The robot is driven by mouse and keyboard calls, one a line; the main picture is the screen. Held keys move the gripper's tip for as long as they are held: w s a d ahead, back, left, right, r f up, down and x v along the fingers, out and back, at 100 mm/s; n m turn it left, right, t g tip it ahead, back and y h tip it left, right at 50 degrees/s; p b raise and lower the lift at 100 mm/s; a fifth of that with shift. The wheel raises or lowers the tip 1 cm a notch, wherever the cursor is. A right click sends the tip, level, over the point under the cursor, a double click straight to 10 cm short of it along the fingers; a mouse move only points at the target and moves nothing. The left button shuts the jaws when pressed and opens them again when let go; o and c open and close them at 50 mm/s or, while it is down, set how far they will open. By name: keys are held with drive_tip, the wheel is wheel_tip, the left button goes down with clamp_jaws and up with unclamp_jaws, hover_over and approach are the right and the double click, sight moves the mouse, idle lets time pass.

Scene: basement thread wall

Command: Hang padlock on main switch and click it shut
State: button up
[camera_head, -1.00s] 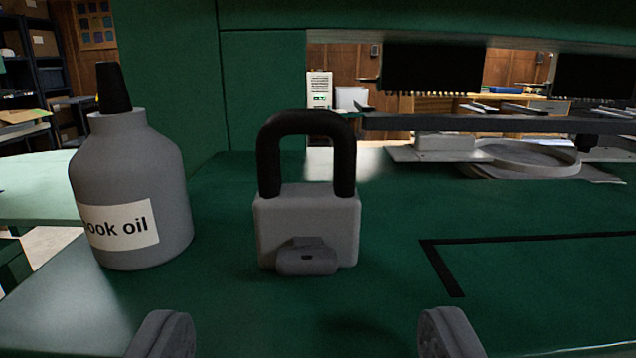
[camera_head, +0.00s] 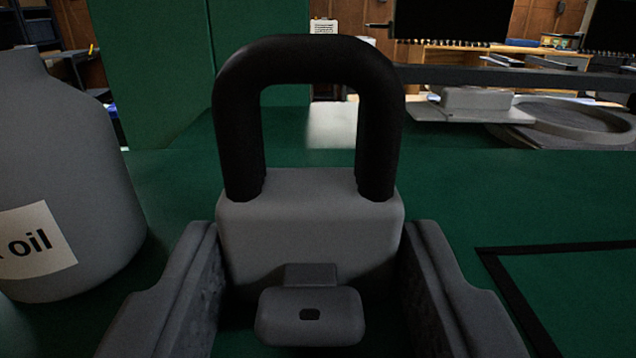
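A grey padlock (camera_head: 311,222) with a thick black shackle (camera_head: 309,55) stands upright on the green surface. The shackle points up, and both its legs meet the top of the body. A small grey block with a dark slot juts from the body's front. My gripper (camera_head: 312,270) has one finger on each side of the padlock body. A narrow dark gap shows at each side, so the fingers look open; whether either touches the body is hard to tell. The main switch is not recognisable in view.
A grey oil bottle (camera_head: 68,190) stands close on the left, near my left finger. A black line corner (camera_head: 510,290) marks the green surface (camera_head: 450,195) at right, which is clear there. A grey ring-shaped part (camera_head: 575,122) lies behind at right, under a dark bar.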

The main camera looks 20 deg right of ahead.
sight(304, 67)
drive_tip(key=c, duration=0.4)
drive_tip(key=shift+w+r+p, duration=0.15)
drive_tip(key=shift+r+p, duration=0.45)
drive_tip(key=shift+r, duration=1.9)
